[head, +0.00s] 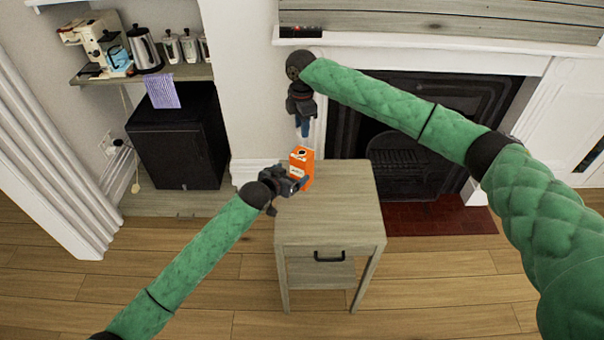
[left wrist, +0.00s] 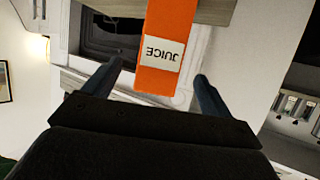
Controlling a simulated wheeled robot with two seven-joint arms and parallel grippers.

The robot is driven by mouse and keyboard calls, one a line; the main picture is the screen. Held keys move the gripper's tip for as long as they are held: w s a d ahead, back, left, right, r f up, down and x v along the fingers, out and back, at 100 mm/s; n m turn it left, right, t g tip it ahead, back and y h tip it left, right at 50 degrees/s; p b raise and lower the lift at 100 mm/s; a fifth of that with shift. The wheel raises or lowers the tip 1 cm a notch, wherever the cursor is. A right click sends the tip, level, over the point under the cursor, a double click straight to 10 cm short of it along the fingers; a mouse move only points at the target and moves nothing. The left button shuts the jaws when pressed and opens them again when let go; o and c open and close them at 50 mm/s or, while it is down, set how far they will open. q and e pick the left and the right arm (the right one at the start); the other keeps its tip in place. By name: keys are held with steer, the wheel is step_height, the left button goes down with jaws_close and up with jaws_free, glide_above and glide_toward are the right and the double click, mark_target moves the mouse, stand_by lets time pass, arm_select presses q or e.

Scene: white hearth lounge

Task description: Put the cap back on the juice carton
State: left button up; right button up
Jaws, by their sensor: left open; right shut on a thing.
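The orange juice carton (head: 301,171) stands upright on the small wooden table, with a dark round opening on its top. My left gripper (head: 297,184) is open at the carton's near left side. In the left wrist view the carton (left wrist: 165,50), with its white JUICE label, shows between the two spread fingers, with gaps on both sides. My right gripper (head: 303,130) points down above the carton, clear of its top. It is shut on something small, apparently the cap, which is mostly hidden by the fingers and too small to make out.
The wooden table (head: 345,205) has a bare top to the right of the carton. A fireplace (head: 400,120) is behind it. A shelf (head: 195,74) with a kettle (head: 145,50) and canisters, and a black cabinet (head: 180,140), are at the back left.

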arm_select(q)
steer(key=x, duration=0.8)
steer(key=shift+w+d+f, duration=0.1)
steer(key=shift+w+f, duration=0.05)
steer(key=c, duration=1.5)
arm_select(e)
glide_above(302, 153)
steer(key=shift+f, duration=2.45)
steer(key=shift+f, duration=0.1)
steer(key=shift+f, duration=0.8)
steer(key=shift+f, duration=0.55)
